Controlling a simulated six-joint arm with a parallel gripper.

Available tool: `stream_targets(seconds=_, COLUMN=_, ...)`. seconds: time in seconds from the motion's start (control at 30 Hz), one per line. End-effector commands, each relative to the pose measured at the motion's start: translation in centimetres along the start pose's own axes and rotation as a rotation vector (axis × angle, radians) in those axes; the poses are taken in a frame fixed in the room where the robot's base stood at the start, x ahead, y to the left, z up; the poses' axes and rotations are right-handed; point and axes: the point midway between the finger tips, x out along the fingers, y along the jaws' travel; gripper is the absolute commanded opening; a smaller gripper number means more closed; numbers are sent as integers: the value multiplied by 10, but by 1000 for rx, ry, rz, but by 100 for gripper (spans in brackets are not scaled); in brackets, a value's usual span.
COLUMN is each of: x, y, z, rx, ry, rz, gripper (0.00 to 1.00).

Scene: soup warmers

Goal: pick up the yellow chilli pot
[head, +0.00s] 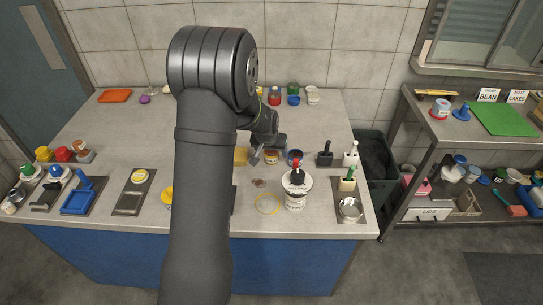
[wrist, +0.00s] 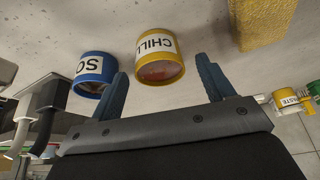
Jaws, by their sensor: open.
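The yellow chilli pot (wrist: 157,46) has a white label with "CHILL" readable and an open top showing reddish contents. It sits on the worktop, ahead of and between my fingertips in the wrist view. My gripper (wrist: 162,67) is open, with one dark blue finger on each side of the pot and no clear contact.
A yellow sponge-like block (wrist: 262,20) lies to the right. A white tub (head: 296,198) stands nearer the front edge.

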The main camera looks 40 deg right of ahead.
Motion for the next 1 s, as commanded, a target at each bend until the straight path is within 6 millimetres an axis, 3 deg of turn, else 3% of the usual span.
stream_targets(seconds=0.2, x=18, y=0, z=0, rx=0, ry=0, rz=-1, gripper=74)
stream_targets(seconds=0.43, x=19, y=0, z=-1, rx=0, ry=1, rz=-1, gripper=74)
stream_targets(seconds=0.7, x=18, y=0, z=-1, rx=0, ry=0, rz=-1, gripper=26)
stream_targets(seconds=1.0, x=18, y=0, z=-1, rx=0, ry=1, rz=-1, gripper=26)
